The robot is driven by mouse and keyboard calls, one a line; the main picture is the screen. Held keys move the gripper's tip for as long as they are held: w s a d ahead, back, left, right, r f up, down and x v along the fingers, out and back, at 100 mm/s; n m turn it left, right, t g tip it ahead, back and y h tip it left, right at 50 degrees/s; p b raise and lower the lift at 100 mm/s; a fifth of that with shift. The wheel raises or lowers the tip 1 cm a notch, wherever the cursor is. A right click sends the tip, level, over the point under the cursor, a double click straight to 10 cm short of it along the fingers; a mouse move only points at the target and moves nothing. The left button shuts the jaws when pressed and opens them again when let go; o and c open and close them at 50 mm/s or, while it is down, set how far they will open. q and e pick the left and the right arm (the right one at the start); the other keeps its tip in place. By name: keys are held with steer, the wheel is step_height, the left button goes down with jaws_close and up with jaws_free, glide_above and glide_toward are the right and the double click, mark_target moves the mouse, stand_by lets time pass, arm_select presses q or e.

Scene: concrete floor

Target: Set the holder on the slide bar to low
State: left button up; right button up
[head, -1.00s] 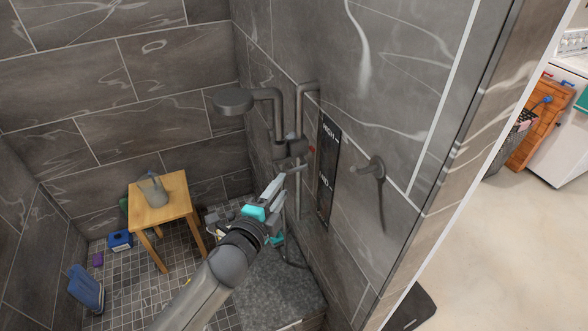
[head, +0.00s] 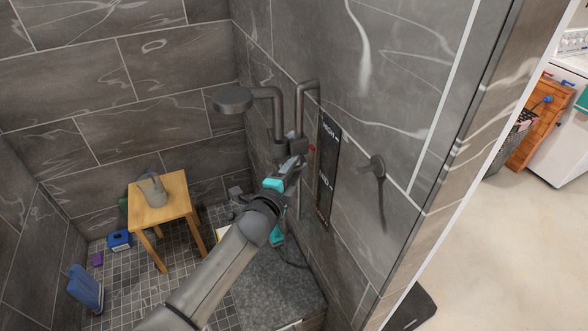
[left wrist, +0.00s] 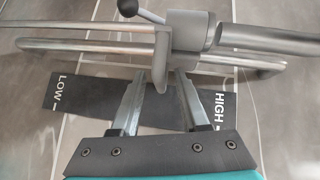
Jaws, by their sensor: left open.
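The grey metal holder (head: 298,147) sits on the vertical slide bar (head: 299,100) on the shower wall. In the left wrist view the holder (left wrist: 184,42) has a lever with a black knob and a bracket plate reaching down. The slide bar (left wrist: 80,46) runs across that view. A dark label panel (head: 328,165) beside the bar reads HIGH at its top; the holder is nearer HIGH than LOW. My left gripper (left wrist: 161,82) is open, its fingers on either side of the bracket plate; contact cannot be told. In the head view my left gripper (head: 288,172) is just below the holder, partly covering the bar.
A shower head (head: 233,99) juts out to the left on a bent pipe. A wall handle (head: 374,166) is right of the panel. A wooden stool (head: 170,188) with a grey jug (head: 153,192) stands at left, with bottles on the floor. Open floor lies right of the wall.

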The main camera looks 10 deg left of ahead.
arm_select(q)
jaws_close()
stand_by(1.3)
